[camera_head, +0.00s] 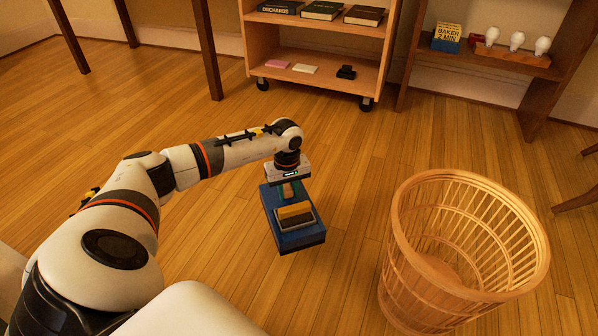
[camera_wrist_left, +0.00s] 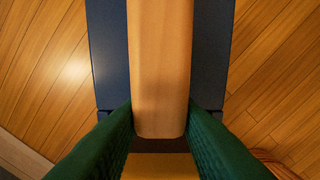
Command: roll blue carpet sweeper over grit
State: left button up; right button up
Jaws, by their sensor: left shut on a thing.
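The blue carpet sweeper (camera_head: 284,237) is on or just above the wood floor in the middle of the head view; I cannot tell whether it touches. It has a yellow-tan block on its top. My left gripper (camera_head: 290,188) comes down on it from above and is shut on its wooden handle. In the left wrist view the green finger pads of my left gripper (camera_wrist_left: 159,130) stand on both sides of the tan handle (camera_wrist_left: 159,70), with the blue body (camera_wrist_left: 213,50) beneath. I see no grit. My right gripper is not in view.
A wicker basket (camera_head: 405,235) stands to the right of the sweeper. A wheeled wooden cart (camera_head: 312,87) with books stands behind, and a shelf (camera_head: 480,60) with bulbs is at the back right. The floor (camera_head: 340,150) between is clear.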

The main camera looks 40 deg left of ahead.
pick_arm(q)
jog(key=a+r+b, duration=0.1)
jog(key=a+r, duration=0.2)
jog(key=a, duration=0.8)
jog(key=shift+a+r, duration=0.15)
jog(key=shift+r, duration=0.15)
